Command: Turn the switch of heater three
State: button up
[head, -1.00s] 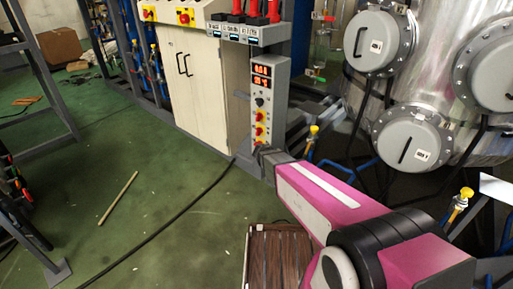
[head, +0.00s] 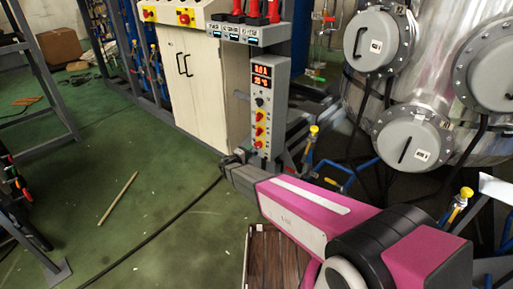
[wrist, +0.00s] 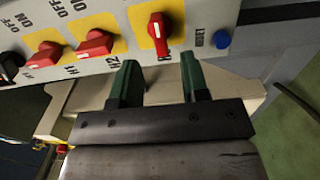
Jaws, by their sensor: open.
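The heater control panel (head: 262,103) is a grey upright box with two lit red displays and a column of red switches on yellow plates. In the wrist view three red switches show. The ones labelled H1 (wrist: 46,54) and H2 (wrist: 95,43) lie roughly alike. The third switch (wrist: 158,34), its label mostly hidden by a finger, is turned differently, its white mark along the handle. My gripper (wrist: 159,80) is open and empty, green fingers apart, short of the third switch, which lies ahead between them. In the head view my gripper (head: 236,158) is low beside the panel's foot.
A blue button (wrist: 222,39) marked RESET sits right of the third switch. A black knob (wrist: 10,66) is at the left. A cream cabinet (head: 197,90) stands left of the panel, and a steel vessel (head: 440,60) right. A black cable (head: 165,235) crosses the green floor.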

aim_at(257, 145)
jog(key=shift+x, duration=3.1)
grip_shut()
